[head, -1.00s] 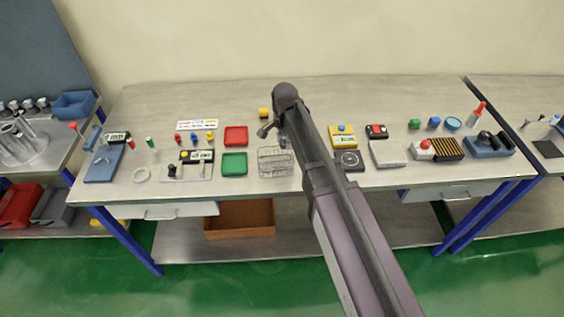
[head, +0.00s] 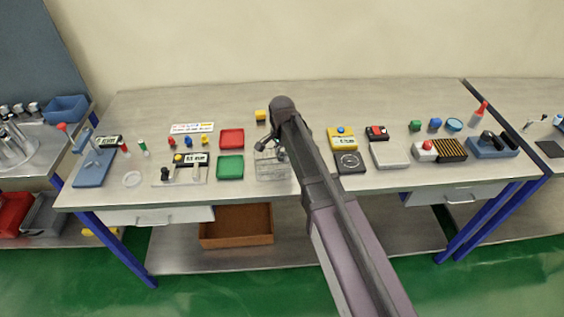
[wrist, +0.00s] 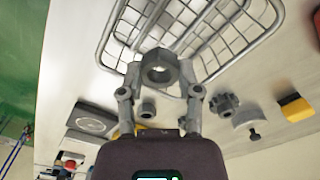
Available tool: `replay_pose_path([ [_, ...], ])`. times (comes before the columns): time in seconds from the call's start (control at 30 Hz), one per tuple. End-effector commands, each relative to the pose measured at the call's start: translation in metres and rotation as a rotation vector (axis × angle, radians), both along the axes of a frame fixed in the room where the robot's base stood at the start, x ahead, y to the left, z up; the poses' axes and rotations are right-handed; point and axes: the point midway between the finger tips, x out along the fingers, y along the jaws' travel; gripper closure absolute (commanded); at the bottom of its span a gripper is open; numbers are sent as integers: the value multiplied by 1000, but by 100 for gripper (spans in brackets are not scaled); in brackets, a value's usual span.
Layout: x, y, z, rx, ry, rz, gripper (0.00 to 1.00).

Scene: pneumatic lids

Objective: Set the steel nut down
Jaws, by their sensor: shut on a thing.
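The steel nut (wrist: 160,68) is grey with a round hole, and it sits between the two fingertips of my gripper (wrist: 161,82) in the wrist view. My gripper is shut on it. Behind the nut the wire basket (wrist: 118,38) fills the upper part of that view, and the nut overlaps its near rim. I cannot tell the height gap between them. In the head view my gripper (head: 268,145) is over the back part of the wire basket (head: 272,174); the nut cannot be made out there.
A smaller grey nut (wrist: 147,108), a gear-like part (wrist: 222,102) and a yellow-black block (wrist: 295,107) lie beside the basket. Green (head: 230,167) and red (head: 232,139) trays stand left of it. A black scale-like device (head: 349,163) is to the right, beyond my arm.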

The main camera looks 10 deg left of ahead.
Motion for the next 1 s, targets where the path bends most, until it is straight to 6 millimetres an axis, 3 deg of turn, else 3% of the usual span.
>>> replay_pose_path([
  [0.6,0,0,-36,0,0,0,100],
  [1.0,0,0,-37,0,0,0,100],
])
